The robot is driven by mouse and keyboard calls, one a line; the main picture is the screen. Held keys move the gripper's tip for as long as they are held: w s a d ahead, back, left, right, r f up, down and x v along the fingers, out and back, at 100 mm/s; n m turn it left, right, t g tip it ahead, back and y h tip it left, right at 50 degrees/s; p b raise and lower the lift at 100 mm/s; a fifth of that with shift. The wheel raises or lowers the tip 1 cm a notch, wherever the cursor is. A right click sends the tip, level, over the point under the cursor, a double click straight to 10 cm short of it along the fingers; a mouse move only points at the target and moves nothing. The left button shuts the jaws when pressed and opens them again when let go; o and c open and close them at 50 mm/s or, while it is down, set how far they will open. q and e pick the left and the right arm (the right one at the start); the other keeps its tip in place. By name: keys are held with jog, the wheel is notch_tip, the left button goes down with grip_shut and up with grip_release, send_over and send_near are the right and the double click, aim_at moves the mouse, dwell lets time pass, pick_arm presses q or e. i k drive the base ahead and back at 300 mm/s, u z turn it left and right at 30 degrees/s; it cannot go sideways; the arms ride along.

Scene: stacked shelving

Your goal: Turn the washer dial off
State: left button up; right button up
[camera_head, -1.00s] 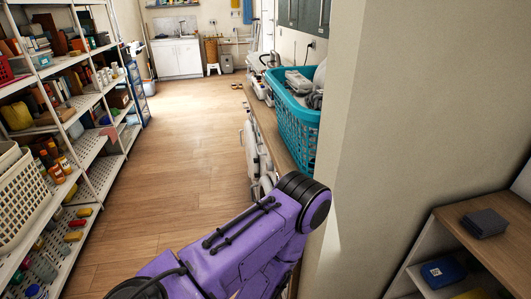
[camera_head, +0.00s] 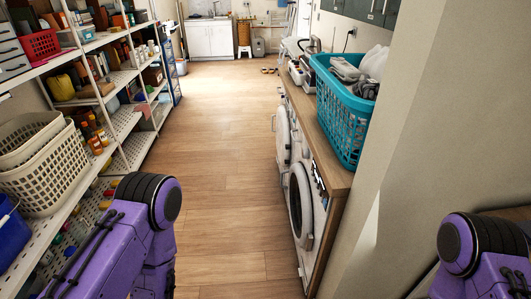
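Front-loading white washers stand under a wooden counter to the right of the aisle. The nearer washer (camera_head: 305,205) has a round dark door, and the dark control strip above it is seen at a steep angle. I cannot make out the dial or its setting. A second machine (camera_head: 283,134) stands beyond it with its white round door swung out. My purple left arm shows at the lower left and my purple right arm at the lower right. Neither gripper is in the picture.
A teal laundry basket (camera_head: 343,112) sits on the wooden counter (camera_head: 333,176). A wall edge (camera_head: 405,130) stands close on the right. Loaded shelving with a beige basket (camera_head: 60,172) lines the left. The wooden floor (camera_head: 215,165) between is clear, reaching a white cabinet (camera_head: 211,40) at the back.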

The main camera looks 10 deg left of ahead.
aim_at(304, 152)
jog(key=u, duration=1.25)
jog(key=i, duration=2.2)
jog(key=z, duration=3.05)
